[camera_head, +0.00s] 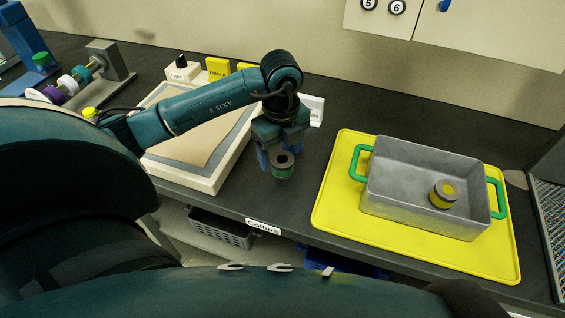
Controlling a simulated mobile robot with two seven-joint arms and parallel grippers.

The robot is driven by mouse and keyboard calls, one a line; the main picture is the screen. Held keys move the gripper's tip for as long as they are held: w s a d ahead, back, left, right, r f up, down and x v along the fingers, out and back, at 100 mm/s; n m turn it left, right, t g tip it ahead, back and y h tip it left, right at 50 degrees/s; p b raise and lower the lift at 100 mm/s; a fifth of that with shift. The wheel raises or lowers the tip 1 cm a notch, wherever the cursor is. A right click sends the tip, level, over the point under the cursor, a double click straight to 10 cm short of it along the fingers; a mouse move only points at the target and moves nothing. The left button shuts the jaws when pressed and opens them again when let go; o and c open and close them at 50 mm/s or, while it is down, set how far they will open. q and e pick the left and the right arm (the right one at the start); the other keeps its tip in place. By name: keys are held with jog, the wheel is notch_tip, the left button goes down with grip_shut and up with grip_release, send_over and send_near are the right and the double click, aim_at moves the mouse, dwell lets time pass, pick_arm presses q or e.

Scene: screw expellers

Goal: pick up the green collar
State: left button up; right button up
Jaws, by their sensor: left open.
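A collar with a green lower band and a grey-brown top with a dark hole (283,172) stands upright on the dark bench, left of the yellow mat. My left gripper (273,155) reaches down over it from above, with blue fingers open. The collar is at the fingertips, and I cannot tell whether they touch it. Part of the far finger is hidden behind the collar and the wrist. My right gripper is not in view.
A grey metal tray with green handles (410,214) sits on a yellow mat (337,205) and holds a yellow-banded collar (444,195). A white-framed pad (205,180) lies to the left. A shaft with coloured rings (70,82) stands at far left. The bench front edge is close.

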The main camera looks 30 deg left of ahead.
aim_at(282, 159)
pick_arm(q)
jog(key=shift+w+a+f, duration=0.1)
jog(key=shift+w+f, duration=0.05)
jog(key=shift+f, duration=0.85)
jog(key=shift+w+f, duration=0.1)
jog(key=shift+f, duration=0.85)
jog(key=shift+c, duration=0.5)
jog(key=c, duration=1.1)
